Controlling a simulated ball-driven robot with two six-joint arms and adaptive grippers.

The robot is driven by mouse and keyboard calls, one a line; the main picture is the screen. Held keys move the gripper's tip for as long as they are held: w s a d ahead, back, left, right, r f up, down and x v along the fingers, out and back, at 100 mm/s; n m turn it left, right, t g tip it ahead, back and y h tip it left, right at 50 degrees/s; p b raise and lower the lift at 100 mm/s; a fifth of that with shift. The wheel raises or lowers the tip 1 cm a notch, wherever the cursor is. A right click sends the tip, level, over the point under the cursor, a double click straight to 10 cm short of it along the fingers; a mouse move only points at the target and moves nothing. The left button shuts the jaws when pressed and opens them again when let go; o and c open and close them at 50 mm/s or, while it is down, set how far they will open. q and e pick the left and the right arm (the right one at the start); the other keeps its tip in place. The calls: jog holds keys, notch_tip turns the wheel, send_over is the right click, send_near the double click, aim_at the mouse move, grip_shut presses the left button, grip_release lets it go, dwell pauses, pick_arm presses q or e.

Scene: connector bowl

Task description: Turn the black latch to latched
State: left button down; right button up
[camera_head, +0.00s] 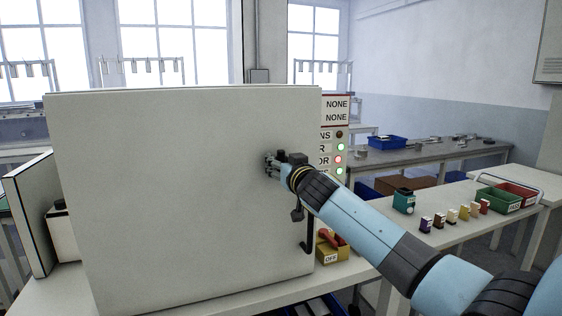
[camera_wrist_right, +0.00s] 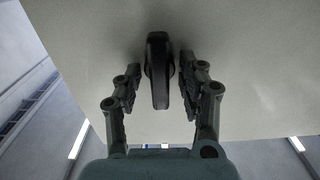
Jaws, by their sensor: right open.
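The black latch (camera_wrist_right: 158,70) sticks out from the pale cabinet door (camera_head: 170,190), its narrow side facing the camera in the right wrist view. My right gripper (camera_head: 271,164) is at the door's upper right part. In the right wrist view the open right gripper (camera_wrist_right: 157,82) has one finger on each side of the latch. A gap shows on the left; the right finger is very close to it, and I cannot tell if they touch. In the head view the latch is hard to tell from the dark gripper parts. My left gripper is out of view.
A black door handle (camera_head: 308,234) is below my right gripper. Several small coloured connectors (camera_head: 451,216) and green (camera_head: 497,201) and red bins are at right.

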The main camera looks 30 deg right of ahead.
jog(key=shift+c, duration=0.2)
grip_shut()
jog(key=shift+f+m+b, duration=0.1)
jog(key=shift+m+b, duration=0.2)
jog(key=shift+b, duration=0.3)
jog(key=m+b, duration=0.2)
jog(key=b, duration=0.1)
jog(key=m+b, duration=0.6)
jog(key=shift+d+f, duration=0.2)
jog(key=shift+d, duration=0.1)
jog(key=m+b, duration=0.3)
jog(key=m, duration=0.1)
jog(key=shift+f+m, duration=0.1)
jog(key=shift+m, duration=0.3)
jog(key=m+b, duration=0.2)
jog(key=m, duration=0.2)
jog(key=shift+d+b, duration=0.1)
jog(key=shift+b, duration=0.2)
jog(key=shift+m, duration=0.4)
